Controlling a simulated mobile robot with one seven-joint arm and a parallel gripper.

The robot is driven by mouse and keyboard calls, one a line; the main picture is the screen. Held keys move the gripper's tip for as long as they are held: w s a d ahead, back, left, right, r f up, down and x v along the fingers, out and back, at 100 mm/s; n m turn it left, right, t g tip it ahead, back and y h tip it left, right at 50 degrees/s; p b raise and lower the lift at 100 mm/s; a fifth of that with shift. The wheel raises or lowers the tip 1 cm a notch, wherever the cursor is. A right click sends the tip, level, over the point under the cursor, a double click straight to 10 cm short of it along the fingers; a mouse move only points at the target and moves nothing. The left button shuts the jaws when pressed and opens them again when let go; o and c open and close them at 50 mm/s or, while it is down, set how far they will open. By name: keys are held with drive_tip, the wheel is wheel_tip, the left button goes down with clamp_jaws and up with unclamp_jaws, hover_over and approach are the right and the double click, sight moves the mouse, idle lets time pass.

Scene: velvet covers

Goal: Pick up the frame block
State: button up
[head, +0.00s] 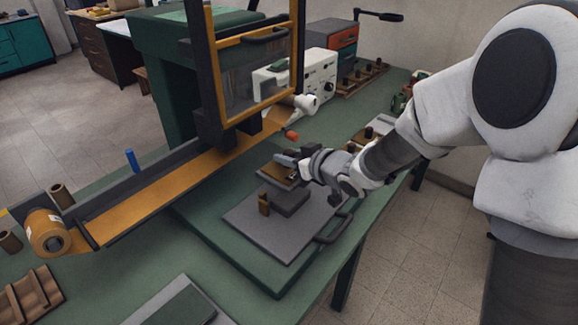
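My gripper (289,159) reaches in from the right over the grey plate on the green bench. Its fingertips are at a small flat piece with a brown top and grey edge (276,176), which may be the frame block. I cannot tell whether the fingers are closed on it or only in front of it. This piece appears above and behind a dark grey block (291,202) on the grey plate (252,233). A small upright brass-coloured block (263,204) stands just left of the grey block. Contact between the pieces is unclear.
A dark upright frame with a yellow-edged clear panel (257,75) and a long orange strip track (165,185) stand left of my gripper. An orange-ended piece (292,136) lies behind it. A dark handle (334,228) edges the plate's right side. The plate's front is clear.

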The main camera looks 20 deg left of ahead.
clamp_jaws()
drive_tip(key=shift+r, duration=0.15)
